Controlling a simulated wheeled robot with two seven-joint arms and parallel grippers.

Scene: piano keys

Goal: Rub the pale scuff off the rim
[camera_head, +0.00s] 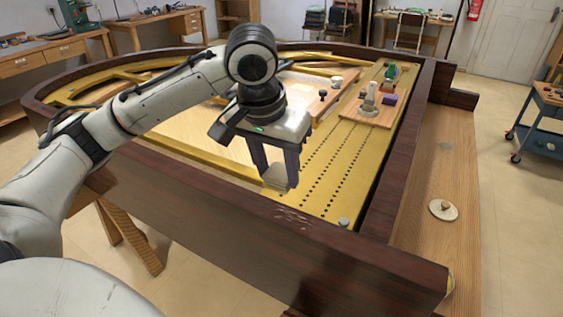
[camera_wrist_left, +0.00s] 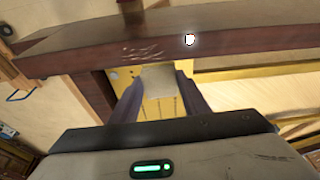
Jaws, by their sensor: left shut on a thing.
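The dark brown rim (camera_head: 230,228) of an open piano case runs across the front of the head view. The pale scuff (camera_head: 291,215) is a cluster of light scratches on the rim's near stretch; it also shows in the wrist view (camera_wrist_left: 141,53). My left gripper (camera_head: 277,178) points down inside the case, just behind the scuff and apart from it. It is shut on a small pale pad (camera_wrist_left: 158,78), held between the fingertips. The pad's underside is hidden. My right gripper is not in view.
A gold plate (camera_head: 325,178) with rows of holes lies inside the case. A wooden board (camera_head: 365,112) with small items stands farther back on it. A round wooden disc with a knob (camera_head: 443,210) lies on the plank at right. A small white spot (camera_wrist_left: 190,40) shows on the rim.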

